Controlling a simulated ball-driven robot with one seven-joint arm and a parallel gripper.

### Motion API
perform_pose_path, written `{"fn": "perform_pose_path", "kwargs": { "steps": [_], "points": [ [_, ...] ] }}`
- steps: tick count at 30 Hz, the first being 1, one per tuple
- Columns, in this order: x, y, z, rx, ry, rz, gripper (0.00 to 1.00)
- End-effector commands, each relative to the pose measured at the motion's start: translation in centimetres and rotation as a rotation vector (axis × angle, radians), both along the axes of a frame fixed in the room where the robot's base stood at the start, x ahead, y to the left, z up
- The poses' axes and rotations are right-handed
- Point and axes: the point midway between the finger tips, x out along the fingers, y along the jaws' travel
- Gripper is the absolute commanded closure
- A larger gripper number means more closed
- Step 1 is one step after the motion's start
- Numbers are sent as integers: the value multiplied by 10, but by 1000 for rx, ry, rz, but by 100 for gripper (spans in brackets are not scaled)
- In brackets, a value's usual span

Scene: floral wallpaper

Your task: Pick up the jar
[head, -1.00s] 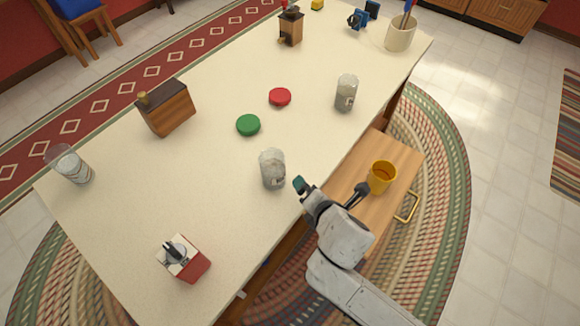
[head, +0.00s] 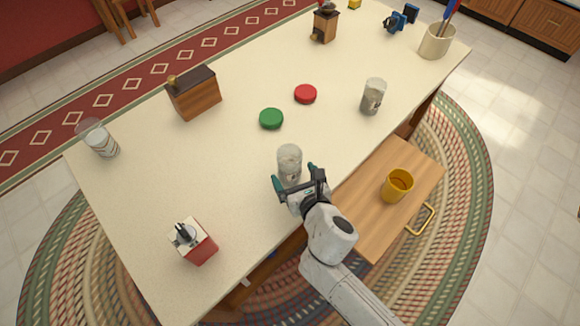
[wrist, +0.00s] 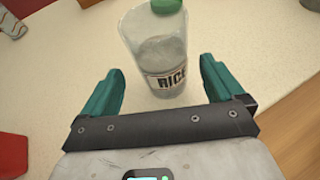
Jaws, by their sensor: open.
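A clear glass jar (head: 289,160) stands upright near the front edge of the cream tabletop. In the wrist view the jar (wrist: 158,50) has a label reading "RICE" and pale contents at the bottom. My gripper (head: 294,174) is open, its teal fingertips just at the near side of the jar, one to each side. In the wrist view my gripper (wrist: 160,82) shows the jar centred between and slightly beyond the fingers. The fingers do not appear to touch it. A second similar jar (head: 373,97) stands farther right on the table.
A green lid (head: 271,118) and a red lid (head: 305,94) lie behind the jar. An open drawer (head: 365,215) with a yellow mug (head: 398,186) juts out at right. A red-and-white box (head: 194,243), a wooden box (head: 194,94) and a glass (head: 98,139) stand left.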

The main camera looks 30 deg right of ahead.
Motion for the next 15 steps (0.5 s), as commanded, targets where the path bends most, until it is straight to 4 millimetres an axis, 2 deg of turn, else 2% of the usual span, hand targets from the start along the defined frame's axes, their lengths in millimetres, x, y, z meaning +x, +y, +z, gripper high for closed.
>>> {"fn": "perform_pose_path", "kwargs": {
  "steps": [9,15],
  "points": [
    [35,-6,-20,0,0,-3,5],
    [46,-7,-24,1,0,-1,5]
  ]
}}
